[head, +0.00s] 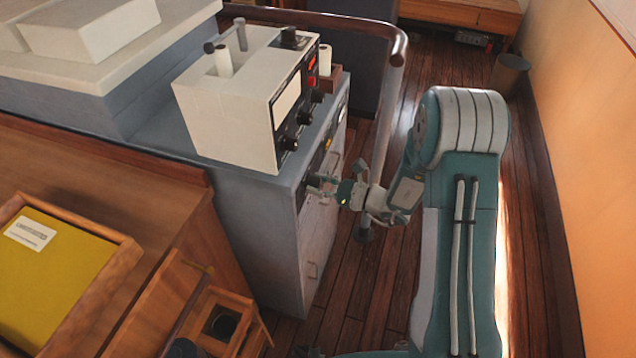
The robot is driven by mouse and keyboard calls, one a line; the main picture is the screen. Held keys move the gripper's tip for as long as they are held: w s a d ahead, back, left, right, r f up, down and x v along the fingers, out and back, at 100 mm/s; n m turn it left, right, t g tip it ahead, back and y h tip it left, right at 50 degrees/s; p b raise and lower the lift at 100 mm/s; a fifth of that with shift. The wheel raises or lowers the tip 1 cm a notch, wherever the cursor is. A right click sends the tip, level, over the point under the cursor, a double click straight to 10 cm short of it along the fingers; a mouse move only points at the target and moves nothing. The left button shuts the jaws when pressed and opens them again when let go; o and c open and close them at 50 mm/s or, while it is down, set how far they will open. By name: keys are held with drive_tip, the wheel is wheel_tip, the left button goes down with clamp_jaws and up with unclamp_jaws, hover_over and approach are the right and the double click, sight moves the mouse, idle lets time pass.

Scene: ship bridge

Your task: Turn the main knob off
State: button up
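A white instrument box (228,108) stands on a grey cabinet (235,215). Its dark front panel has several black knobs (290,142) and a red element (312,66). The cabinet's upper front carries another dark panel (314,168), seen at a steep angle. My gripper (322,184) is close to the lower part of this panel, below the box. I cannot tell whether it touches anything there. The fingers are small and partly overlap the panel, so their opening is unclear. No label shows which knob is the main one, and knobs behind my gripper may be hidden.
A curved handrail (398,48) rises beside the cabinet, close to my arm. A wooden desk with a yellow-topped tray (50,270) lies at the left. A small wooden stand (245,335) is at the bottom. A bin (510,73) stands by the right wall.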

idle(0.4)
drive_tip(key=n, duration=1.1)
drive_tip(key=shift+n+y, duration=0.3)
drive_tip(key=shift+n, duration=0.1)
drive_tip(key=shift+f+n, duration=0.1)
drive_tip(key=shift+n, duration=0.2)
drive_tip(key=o, duration=1.2)
drive_tip(key=v, duration=1.2)
